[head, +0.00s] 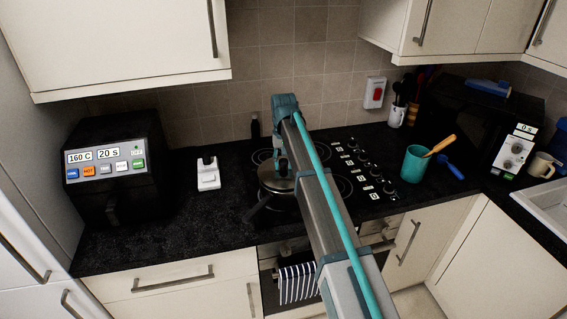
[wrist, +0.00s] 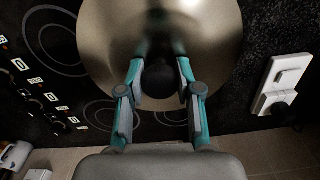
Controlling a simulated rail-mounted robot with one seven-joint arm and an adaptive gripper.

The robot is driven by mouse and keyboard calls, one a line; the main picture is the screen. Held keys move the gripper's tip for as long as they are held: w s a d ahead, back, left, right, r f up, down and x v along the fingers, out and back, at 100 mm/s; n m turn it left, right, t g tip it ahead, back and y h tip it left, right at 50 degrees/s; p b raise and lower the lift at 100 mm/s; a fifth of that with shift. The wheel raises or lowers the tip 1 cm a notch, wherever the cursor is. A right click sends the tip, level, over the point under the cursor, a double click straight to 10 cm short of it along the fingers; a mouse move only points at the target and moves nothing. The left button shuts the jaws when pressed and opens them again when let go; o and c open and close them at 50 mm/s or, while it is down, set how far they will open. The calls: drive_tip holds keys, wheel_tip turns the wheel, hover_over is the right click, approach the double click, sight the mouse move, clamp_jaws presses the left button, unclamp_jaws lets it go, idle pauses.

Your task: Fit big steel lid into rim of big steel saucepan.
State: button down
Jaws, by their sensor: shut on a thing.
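The big steel lid (wrist: 205,30) fills the upper middle of the wrist view, with its round black knob (wrist: 158,80) between my fingers. My gripper (wrist: 157,72) is shut on this knob from above. In the head view the lid (head: 270,180) is at the big steel saucepan (head: 280,203) on the hob. The pan's dark handle (head: 258,208) points toward the front left. My arm hides the right side of lid and pan. The lid hides the pan in the wrist view, so I cannot tell whether it sits in the rim.
The black hob (head: 345,185) lies around the pan. A white device (head: 208,173) and an air fryer (head: 113,165) stand left. A teal mug (head: 414,164), a blue spoon (head: 452,168) and a microwave (head: 475,125) are right. Wall cupboards (head: 130,45) hang above.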

sight(283, 160)
drive_tip(key=shift+f, duration=1)
idle(0.5)
drive_tip(key=c, duration=0.7)
unclamp_jaws()
drive_tip(key=shift+r, duration=0.15)
wheel_tip(283, 160, up, 12)
drive_tip(key=shift+f, duration=0.1)
drive_tip(key=s+d+f+g+h+p, duration=0.1)
drive_tip(key=s+d+f, duration=0.6)
drive_tip(key=s+f, duration=0.55)
drive_tip(key=s+d+f+g+h, duration=0.15)
drive_tip(key=s+d+f, duration=0.6)
drive_tip(key=f, duration=0.75)
drive_tip(key=s+d+f+g+h+p, duration=0.15)
drive_tip(key=s+d+f, duration=0.45)
drive_tip(key=s+f, duration=0.75)
drive_tip(key=s+d+f+g+y+b, duration=0.1)
drive_tip(key=s+f+b, duration=0.1)
drive_tip(key=s+f, duration=0.5)
drive_tip(key=s+d+f+m+g+y+b, duration=0.1)
drive_tip(key=s+f+b, duration=0.1)
drive_tip(key=s+f, duration=0.5)
drive_tip(key=s+d+f+m+y+b, duration=0.1)
drive_tip(key=s+f+y+b, duration=0.1)
drive_tip(key=s+f, duration=0.5)
drive_tip(key=shift+s+d+f+g+b, duration=0.1)
drive_tip(key=shift+s+g+b, duration=0.3)
drive_tip(key=shift+s, duration=2.7)
